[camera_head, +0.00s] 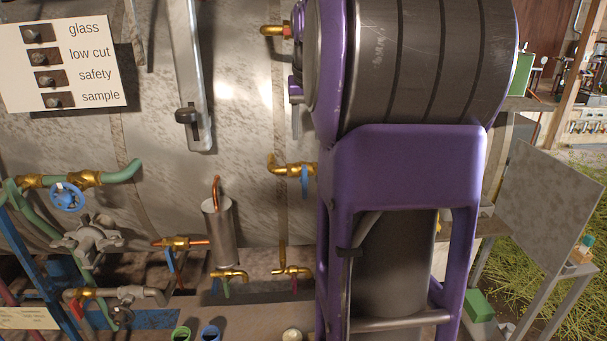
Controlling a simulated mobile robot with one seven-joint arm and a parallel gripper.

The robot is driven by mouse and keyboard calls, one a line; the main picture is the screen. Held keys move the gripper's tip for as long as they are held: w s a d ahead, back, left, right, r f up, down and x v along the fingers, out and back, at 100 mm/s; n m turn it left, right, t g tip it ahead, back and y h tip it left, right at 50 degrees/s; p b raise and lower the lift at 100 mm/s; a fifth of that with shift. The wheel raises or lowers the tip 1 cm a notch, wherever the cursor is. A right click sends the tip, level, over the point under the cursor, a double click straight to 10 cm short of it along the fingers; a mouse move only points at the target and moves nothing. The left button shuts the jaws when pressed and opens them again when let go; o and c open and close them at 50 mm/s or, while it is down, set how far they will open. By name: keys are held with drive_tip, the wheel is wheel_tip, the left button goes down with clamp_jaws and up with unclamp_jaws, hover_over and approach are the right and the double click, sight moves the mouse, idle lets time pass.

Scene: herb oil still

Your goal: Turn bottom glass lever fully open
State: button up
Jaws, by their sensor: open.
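A brass valve (288,168) with a blue lever (304,182) hanging straight down sits on the metal wall, just left of my purple arm. It may be the bottom glass valve, but the glass itself is not clear to see. Another brass fitting (276,30) sits higher, also running in behind my arm. My gripper is hidden behind my arm. A small purple and grey part of mine shows at the arm's left edge, above the blue lever and apart from it. I cannot tell whether it belongs to the gripper.
A label board (70,62) reads glass, low cut, safety, sample. A long metal bar (187,70) with a dark knob is on the wall. Lower left are a blue wheel valve (67,197), a metal cylinder (220,233) and several pipes. A grey panel (555,205) stands right.

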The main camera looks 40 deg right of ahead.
sight(305, 173)
drive_tip(key=b+x, duration=0.1)
drive_tip(key=x, duration=1.6)
drive_tip(key=shift+s+d+f+b, duration=0.1)
drive_tip(key=shift+f+b, duration=0.1)
drive_tip(key=shift+b, duration=0.2)
clamp_jaws()
